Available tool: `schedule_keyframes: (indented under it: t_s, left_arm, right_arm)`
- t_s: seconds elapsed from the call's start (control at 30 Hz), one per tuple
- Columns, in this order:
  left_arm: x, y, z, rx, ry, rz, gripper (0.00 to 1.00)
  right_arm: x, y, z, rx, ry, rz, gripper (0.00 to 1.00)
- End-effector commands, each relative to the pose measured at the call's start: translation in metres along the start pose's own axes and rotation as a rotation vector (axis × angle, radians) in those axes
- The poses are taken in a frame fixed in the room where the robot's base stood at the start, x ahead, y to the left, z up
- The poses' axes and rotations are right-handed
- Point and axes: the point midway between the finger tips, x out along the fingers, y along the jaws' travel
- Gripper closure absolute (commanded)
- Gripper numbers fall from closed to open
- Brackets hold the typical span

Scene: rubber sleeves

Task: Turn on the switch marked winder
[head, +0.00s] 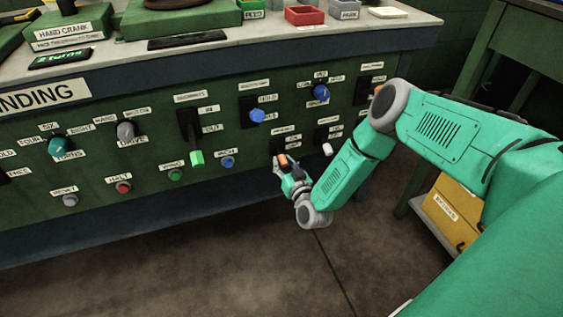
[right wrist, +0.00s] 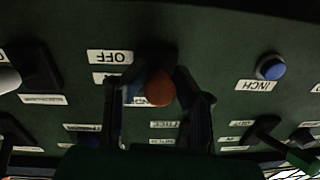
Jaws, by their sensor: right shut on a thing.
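An orange-tipped switch (head: 283,160) stands out from the green panel at its lower right. My right gripper (head: 289,175) is at it, in front of the panel. In the right wrist view the round orange knob (right wrist: 159,88) lies between the two fingers of my right gripper (right wrist: 161,100), which is shut on it. An upside-down OFF label (right wrist: 110,57) is beside the knob. Labels near the switch are partly covered or too small to read, so I cannot make out the word winder. My left gripper is not in view.
A white-tipped switch (head: 327,149) is close to the right of my gripper. A blue button (head: 228,162), marked INCH in the wrist view, and a green-handled lever (head: 196,157) are to the left. Blue knobs (head: 257,115) sit above. Open floor lies below the panel.

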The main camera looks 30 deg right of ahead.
Motion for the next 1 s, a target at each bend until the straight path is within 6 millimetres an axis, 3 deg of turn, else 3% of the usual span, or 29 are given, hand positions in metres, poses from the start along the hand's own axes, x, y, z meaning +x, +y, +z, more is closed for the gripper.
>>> schedule_keyframes:
  t_s: [0.17,0.37,0.7,1.0]
  left_arm:
    - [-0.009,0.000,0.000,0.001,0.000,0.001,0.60]
    - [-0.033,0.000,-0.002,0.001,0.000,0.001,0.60]
    - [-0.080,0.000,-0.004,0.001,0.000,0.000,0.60]
    - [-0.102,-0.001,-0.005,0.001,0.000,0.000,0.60]
  right_arm:
    - [0.002,0.000,-0.007,0.001,-0.021,0.008,1.00]
    - [0.001,-0.001,-0.017,0.005,-0.117,0.024,1.00]
    - [0.001,-0.004,-0.032,0.022,-0.380,0.060,1.00]
    - [0.003,-0.005,-0.038,0.035,-0.576,0.090,1.00]
